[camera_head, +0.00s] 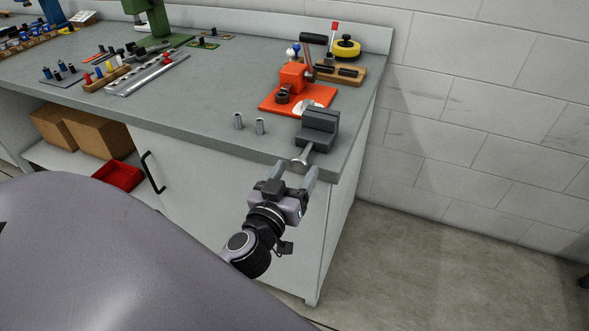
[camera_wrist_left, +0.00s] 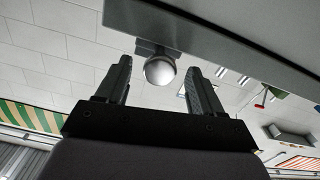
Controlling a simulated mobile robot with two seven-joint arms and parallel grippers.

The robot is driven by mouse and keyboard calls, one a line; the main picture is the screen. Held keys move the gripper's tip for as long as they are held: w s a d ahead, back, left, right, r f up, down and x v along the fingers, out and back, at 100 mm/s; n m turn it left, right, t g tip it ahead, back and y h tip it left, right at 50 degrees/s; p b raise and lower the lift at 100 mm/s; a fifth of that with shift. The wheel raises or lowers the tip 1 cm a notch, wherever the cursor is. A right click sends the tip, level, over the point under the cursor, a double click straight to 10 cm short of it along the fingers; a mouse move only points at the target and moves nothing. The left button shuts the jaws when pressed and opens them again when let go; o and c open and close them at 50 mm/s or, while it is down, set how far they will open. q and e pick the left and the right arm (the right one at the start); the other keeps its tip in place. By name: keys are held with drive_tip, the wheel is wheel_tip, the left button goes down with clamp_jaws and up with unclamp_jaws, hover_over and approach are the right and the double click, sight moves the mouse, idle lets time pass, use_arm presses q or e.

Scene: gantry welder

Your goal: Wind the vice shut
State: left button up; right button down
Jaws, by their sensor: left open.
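The grey vice (camera_head: 318,128) stands at the front right corner of the workbench. Its screw end with a pale round handle (camera_head: 302,156) points toward me over the bench's front edge. My left gripper (camera_head: 296,172) is open, just in front of that handle, with its fingers on either side of the line to it. In the left wrist view the round handle end (camera_wrist_left: 160,70) shows between and beyond the two open fingers (camera_wrist_left: 158,88), apart from both. The gap between the vice jaws is hard to tell from here. My right gripper is not in view.
Two small metal cylinders (camera_head: 249,124) stand left of the vice. Behind it is an orange plate (camera_head: 270,104) with an orange fixture. The workbench (camera_head: 215,95) holds several tools at the left. A white brick wall (camera_head: 470,90) rises behind; the floor at right is clear.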

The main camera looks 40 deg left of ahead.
use_arm(q)
drive_tip(key=shift+w, duration=0.25)
drive_tip(key=c, duration=1.1)
drive_tip(key=shift+o, duration=0.2)
drive_tip(key=shift+a+m, duration=0.1)
drive_tip(key=shift+m, duration=0.2)
